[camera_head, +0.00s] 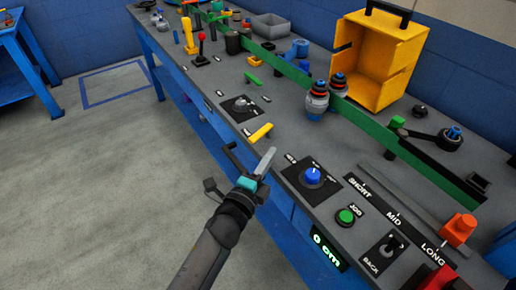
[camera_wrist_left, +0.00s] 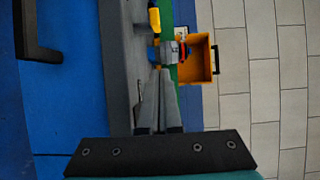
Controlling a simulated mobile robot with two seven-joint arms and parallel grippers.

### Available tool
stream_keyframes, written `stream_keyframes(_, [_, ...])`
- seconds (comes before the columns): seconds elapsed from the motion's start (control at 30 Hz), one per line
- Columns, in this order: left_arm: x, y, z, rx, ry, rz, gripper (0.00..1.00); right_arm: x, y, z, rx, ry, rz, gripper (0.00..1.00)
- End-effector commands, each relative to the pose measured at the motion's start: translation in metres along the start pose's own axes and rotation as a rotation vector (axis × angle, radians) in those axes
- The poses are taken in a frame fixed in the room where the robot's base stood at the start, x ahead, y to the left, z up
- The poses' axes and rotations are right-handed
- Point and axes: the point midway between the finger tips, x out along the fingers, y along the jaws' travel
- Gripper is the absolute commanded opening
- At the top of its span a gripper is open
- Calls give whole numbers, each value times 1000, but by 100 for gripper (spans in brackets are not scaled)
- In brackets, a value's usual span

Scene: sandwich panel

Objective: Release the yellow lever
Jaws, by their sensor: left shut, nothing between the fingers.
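A yellow lever (camera_head: 260,132) shows as a short bar at the front edge of the grey panel, in the middle of the head view. A second yellow handle (camera_head: 187,32) stands upright farther back, beside a red-knobbed stick. My left gripper (camera_head: 268,154) is shut and empty, just in front of the panel edge and a little nearer than the yellow bar, apart from it. In the left wrist view the shut fingers (camera_wrist_left: 162,76) point along the panel, and a yellow piece (camera_wrist_left: 154,18) lies beyond them; I cannot tell which handle it is. My right gripper is out of view.
A blue knob (camera_head: 313,175) and green button (camera_head: 346,216) are close to the right of the gripper. A green rail (camera_head: 350,112) runs along the panel. Behind it stands a yellow open box (camera_head: 372,62). Floor left of the panel is clear.

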Motion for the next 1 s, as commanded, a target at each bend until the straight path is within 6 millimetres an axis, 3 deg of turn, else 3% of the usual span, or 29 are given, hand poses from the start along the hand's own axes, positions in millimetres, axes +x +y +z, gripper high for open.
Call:
stream_keyframes(0.07, [13, 0, 0, 0, 1, -2, 0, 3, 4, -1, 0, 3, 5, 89])
stream_keyframes(0.2, [16, 0, 24, 3, -1, 1, 0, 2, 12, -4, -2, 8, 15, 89])
stream_keyframes(0.33, [19, 0, 34, 2, 0, 0, 0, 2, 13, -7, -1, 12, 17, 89])
stream_keyframes(1.0, [19, -1, 47, 5, 79, 1, 0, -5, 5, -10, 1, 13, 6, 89])
